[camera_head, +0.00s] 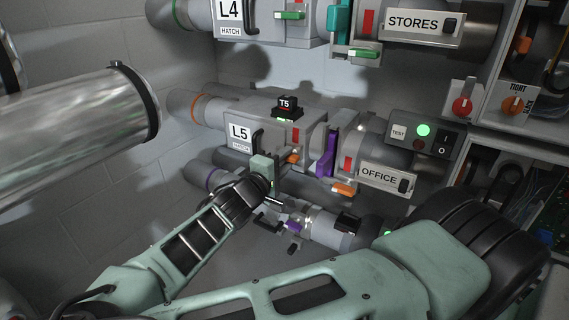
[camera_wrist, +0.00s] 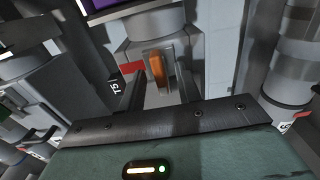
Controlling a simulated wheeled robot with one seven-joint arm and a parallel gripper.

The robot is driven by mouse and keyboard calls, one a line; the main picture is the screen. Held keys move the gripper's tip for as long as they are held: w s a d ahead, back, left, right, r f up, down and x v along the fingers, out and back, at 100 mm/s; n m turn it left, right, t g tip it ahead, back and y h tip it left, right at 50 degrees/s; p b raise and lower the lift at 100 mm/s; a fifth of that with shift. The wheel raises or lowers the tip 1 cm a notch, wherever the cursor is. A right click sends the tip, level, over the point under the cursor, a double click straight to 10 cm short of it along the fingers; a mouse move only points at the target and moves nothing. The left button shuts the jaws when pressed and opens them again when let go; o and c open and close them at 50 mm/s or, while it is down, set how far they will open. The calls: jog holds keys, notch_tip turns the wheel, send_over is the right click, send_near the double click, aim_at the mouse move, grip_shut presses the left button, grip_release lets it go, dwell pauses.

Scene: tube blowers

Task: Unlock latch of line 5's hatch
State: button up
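Line 5's hatch box (camera_head: 270,133) is a grey housing marked L5 HATCH with a black handle (camera_head: 257,138). Its orange latch (camera_head: 293,157) sticks out at the right of the box's front. My gripper (camera_head: 281,164) is at the latch, coming from the lower left, and its body partly covers the box's lower front. In the wrist view the orange latch (camera_wrist: 156,62) appears upright between the two dark fingers (camera_wrist: 160,78). The fingers stand apart with gaps on both sides of the latch; contact is not clear.
A purple lever (camera_head: 328,152) and a second orange latch (camera_head: 343,188) sit to the right, near the OFFICE sign (camera_head: 385,179). The black T5 box (camera_head: 287,107) stands on the hatch box. Line 4's pipe (camera_head: 270,22) runs above. A lower pipe (camera_head: 318,226) lies beneath my gripper.

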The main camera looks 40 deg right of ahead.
jog(key=shift+w+d, duration=0.1)
jog(key=shift+d, duration=0.1)
grip_shut()
